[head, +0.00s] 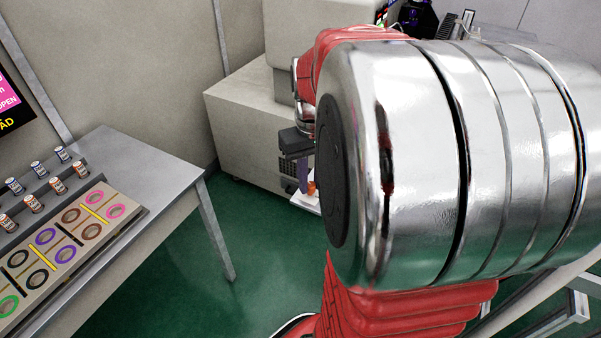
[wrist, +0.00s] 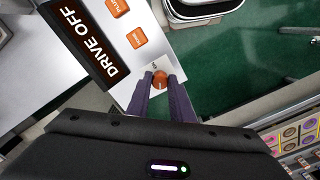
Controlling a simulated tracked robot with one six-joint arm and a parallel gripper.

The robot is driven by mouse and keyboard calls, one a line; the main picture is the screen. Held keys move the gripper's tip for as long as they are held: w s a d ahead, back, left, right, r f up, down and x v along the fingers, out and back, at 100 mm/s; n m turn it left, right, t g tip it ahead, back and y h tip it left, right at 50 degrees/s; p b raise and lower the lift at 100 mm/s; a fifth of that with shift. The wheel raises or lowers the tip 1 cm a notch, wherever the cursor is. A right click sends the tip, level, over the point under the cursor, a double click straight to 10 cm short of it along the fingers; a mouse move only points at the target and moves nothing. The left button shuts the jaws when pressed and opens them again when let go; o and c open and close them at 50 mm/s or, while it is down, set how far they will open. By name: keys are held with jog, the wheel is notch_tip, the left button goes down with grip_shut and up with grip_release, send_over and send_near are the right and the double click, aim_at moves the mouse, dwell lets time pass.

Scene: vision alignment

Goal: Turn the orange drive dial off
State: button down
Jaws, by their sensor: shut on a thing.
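The orange drive dial (wrist: 160,79) sits at the edge of a white panel (wrist: 136,88) in the wrist view. My gripper (wrist: 161,84) has its two dark fingers on either side of the dial, shut on it. A dark display (wrist: 84,45) on the panel reads "DRIVE OFF" in white letters. In the head view, a small piece of the orange dial (head: 311,188) shows beside my gripper (head: 304,188), and my own arm hides most of the panel. The dial's exact pointer angle is too small to tell.
Two orange buttons (wrist: 128,22) sit on the panel near the display. In the head view, a grey table (head: 150,165) with cans and a board of coloured rings (head: 65,240) stands at left. A beige machine cabinet (head: 240,120) stands behind. Green floor (head: 200,270) between is clear.

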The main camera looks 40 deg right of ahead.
aim_at(311, 184)
jog(key=n, duration=0.5)
dwell(0.5)
jog(key=c, duration=1.6)
grip_release()
jog(key=shift+o, duration=0.2)
jog(key=shift+r, duration=0.1)
notch_tip(311, 184, up, 14)
jog(key=shift+f, duration=0.2)
